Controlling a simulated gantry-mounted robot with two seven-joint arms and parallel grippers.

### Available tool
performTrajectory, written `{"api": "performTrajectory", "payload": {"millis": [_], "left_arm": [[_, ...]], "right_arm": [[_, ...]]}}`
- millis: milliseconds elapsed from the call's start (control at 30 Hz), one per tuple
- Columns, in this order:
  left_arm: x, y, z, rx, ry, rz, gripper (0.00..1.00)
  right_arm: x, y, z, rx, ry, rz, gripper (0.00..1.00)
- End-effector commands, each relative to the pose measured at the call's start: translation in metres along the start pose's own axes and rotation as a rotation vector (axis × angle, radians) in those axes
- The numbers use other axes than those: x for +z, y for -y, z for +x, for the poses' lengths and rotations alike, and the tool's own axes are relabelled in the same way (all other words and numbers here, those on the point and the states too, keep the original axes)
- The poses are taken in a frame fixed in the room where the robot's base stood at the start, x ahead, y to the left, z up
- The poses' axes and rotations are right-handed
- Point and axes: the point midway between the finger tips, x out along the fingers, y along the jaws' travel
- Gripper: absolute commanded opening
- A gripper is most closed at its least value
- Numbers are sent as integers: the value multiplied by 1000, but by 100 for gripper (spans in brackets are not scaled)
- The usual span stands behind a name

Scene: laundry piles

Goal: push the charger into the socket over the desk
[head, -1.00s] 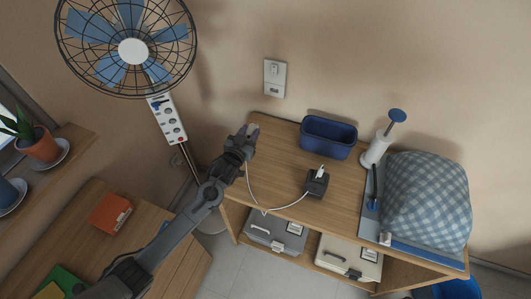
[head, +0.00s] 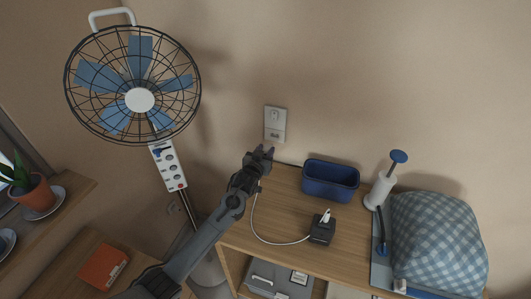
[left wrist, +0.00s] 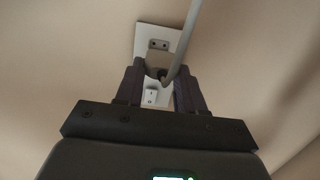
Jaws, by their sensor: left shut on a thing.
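The socket is in a white wall plate (head: 275,123) over the desk (head: 285,222). The plate also shows in the left wrist view (left wrist: 173,39), with two holes in its upper part and a small white switch lower down. My left gripper (head: 262,153) is just below and slightly left of the plate. My right gripper is out of view.
The black block (head: 321,232) has a white piece on top.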

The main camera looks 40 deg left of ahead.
Motion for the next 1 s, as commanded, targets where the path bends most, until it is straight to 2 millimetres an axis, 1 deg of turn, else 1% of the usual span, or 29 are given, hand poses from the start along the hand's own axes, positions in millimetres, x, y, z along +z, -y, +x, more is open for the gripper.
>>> {"api": "performTrajectory", "payload": {"millis": [167, 300, 700, 1000], "left_arm": [[-2, 0, -1, 0, 2, -1, 0], [1, 0, 9, 0, 0, 0, 0], [-4, 0, 39, 0, -1, 0, 0], [-7, 0, 49, 0, 0, 0, 0]], "right_arm": [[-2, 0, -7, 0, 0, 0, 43], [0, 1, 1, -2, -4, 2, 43], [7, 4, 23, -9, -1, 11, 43], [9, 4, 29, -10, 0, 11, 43]]}}
